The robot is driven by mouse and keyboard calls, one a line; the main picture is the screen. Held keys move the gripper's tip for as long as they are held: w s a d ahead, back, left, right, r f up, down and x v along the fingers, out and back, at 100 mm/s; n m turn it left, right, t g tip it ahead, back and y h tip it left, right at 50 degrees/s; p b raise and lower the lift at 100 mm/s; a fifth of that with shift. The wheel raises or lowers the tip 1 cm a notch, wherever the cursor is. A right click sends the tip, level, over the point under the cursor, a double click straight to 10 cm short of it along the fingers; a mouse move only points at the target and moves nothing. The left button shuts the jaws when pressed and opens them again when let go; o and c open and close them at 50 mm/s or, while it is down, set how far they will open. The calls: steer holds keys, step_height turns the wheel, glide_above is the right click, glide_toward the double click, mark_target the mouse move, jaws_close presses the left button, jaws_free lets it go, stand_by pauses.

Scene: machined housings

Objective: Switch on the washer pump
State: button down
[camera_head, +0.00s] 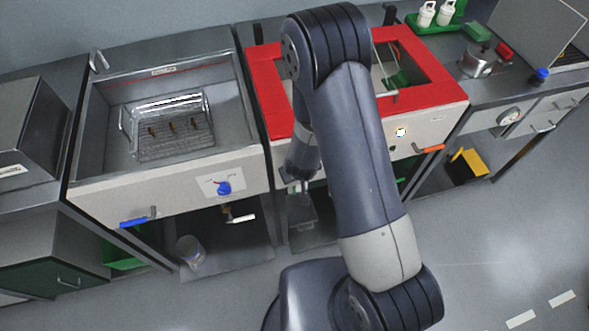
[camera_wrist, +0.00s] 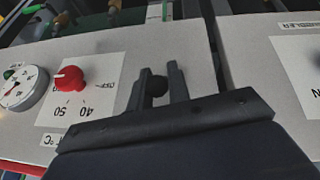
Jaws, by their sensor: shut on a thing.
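In the wrist view, my gripper (camera_wrist: 158,88) reaches from the bottom edge onto a pale control panel (camera_wrist: 190,60). Its two short dark fingers stand on either side of a small dark round piece (camera_wrist: 157,86) and are shut on it. No label for this piece is readable, and I cannot tell its switch position. In the head view, my gripper (camera_head: 298,190) is at the front of the red-rimmed unit (camera_head: 420,60), left of my arm. My arm hides much of that unit's front panel, and the gripped piece does not show there.
Left of the gripper in the wrist view are a red knob (camera_wrist: 69,78) on a temperature scale and a round gauge (camera_wrist: 22,88). A neighbouring panel (camera_wrist: 270,60) lies across a gap on the right. In the head view, a sink (camera_head: 170,110) with a blue knob (camera_head: 223,188) stands left.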

steer(key=c, duration=1.3)
jaws_free()
steer(key=p+v, duration=0.4)
steer(key=v, duration=0.7)
steer(key=shift+f, duration=0.15)
steer(key=b+x, duration=0.4)
steer(key=x, duration=0.7)
steer(key=shift+a, duration=0.25)
steer(key=shift+d+b, duration=0.35)
steer(key=shift+a, duration=0.15)
